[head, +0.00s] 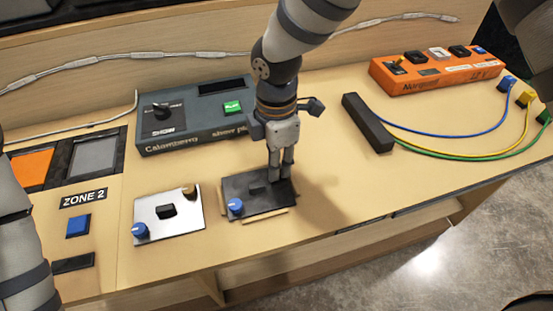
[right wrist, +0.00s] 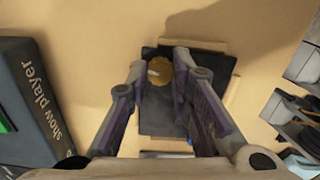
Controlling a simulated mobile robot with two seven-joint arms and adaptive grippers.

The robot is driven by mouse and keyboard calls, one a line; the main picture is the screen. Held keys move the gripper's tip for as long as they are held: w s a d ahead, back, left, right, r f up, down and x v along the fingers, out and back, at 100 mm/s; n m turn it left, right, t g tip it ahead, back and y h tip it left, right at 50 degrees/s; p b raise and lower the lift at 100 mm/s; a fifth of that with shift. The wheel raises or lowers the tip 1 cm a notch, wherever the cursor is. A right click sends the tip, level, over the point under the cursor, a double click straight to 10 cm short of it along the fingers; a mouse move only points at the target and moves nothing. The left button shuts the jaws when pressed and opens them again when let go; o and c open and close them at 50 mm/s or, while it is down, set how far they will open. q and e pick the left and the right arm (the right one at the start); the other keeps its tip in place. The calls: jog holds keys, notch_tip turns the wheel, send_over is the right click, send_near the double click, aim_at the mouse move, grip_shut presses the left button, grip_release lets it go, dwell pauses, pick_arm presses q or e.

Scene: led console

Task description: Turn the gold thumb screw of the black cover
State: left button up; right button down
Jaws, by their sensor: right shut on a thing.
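The black cover (head: 262,203) lies flat on the wooden console, with a blue knob (head: 235,206) at its near left corner and a small dark block on it. In the right wrist view the cover (right wrist: 160,122) shows beneath my fingers. My right gripper (head: 279,178) points down at the cover's far right corner. In the right wrist view its fingertips (right wrist: 166,69) are closed around the gold thumb screw (right wrist: 159,72), which has a pale mark on top. The fingers hide the screw in the head view. My left arm shows at the left edge, but its gripper is out of view.
A silver plate (head: 160,226) with a blue knob and a gold screw lies left of the cover. The grey Calambero box (head: 185,138) stands behind. A black bar (head: 368,125) with coloured cables lies to the right, near an orange box (head: 440,78).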

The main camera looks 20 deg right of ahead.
jog(key=m, duration=0.4)
jog(key=shift+w+r+m, duration=0.15)
jog(key=shift+r+m, duration=0.1)
jog(key=shift+m, duration=0.05)
jog(key=m, duration=0.3)
jog(key=shift+m, duration=0.4)
jog(key=m, duration=0.4)
jog(key=shift+m, duration=1.7)
jog(key=c, duration=1.4)
grip_release()
jog(key=shift+f, duration=0.1)
